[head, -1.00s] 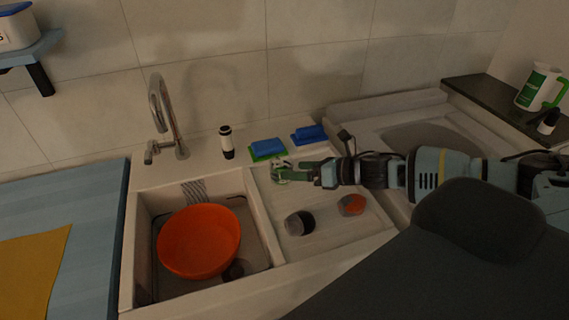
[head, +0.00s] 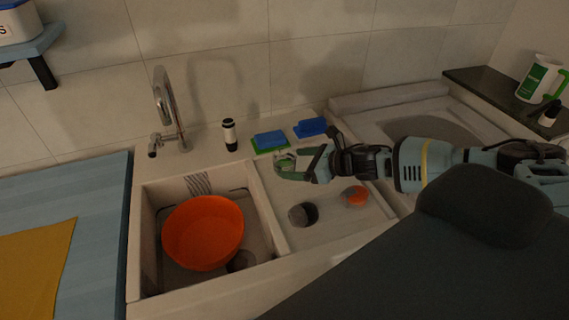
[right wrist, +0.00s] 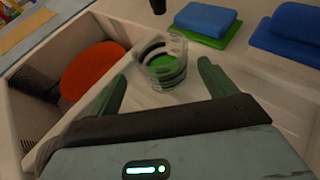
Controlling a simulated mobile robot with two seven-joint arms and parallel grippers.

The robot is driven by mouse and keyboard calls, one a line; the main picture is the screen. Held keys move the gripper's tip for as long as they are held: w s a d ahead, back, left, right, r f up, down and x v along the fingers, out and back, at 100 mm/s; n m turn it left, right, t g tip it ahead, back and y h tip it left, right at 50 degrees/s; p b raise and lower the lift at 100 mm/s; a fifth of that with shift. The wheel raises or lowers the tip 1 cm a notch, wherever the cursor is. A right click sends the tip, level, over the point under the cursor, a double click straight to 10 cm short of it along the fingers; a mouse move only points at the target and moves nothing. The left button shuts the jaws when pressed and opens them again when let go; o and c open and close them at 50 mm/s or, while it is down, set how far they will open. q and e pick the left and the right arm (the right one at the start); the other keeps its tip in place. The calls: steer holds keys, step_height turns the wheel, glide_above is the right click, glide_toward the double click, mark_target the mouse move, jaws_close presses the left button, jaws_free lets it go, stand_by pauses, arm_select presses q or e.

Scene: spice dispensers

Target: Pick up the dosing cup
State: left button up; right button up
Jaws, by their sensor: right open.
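The dosing cup (right wrist: 162,58) is a small clear cup with dark markings, and green shows through it. In the right wrist view it stands on the pale drainboard, just ahead of and partly between my fingertips. In the head view the cup (head: 284,160) is small and partly hidden by the gripper. My right gripper (head: 284,167) is open around the near side of the cup, and no finger clearly touches it. In the right wrist view its green fingers (right wrist: 162,70) are spread to the left and right of the cup. My left gripper is not in view.
An orange bowl (head: 203,232) sits in the sink to the left. Blue-and-green sponges (head: 269,141) and a blue one (head: 310,127) lie behind the cup. A white-and-black bottle (head: 229,134) stands behind left. Two round containers (head: 303,214) (head: 356,196) stand in front.

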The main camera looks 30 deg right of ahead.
mark_target(284, 157)
steer(key=shift+d+f+x, duration=0.15)
steer(key=shift+x, duration=1.15)
steer(key=shift+d+f+x, duration=0.1)
steer(key=shift+f+x, duration=0.05)
steer(key=shift+x, duration=1.15)
steer(key=c, duration=1.2)
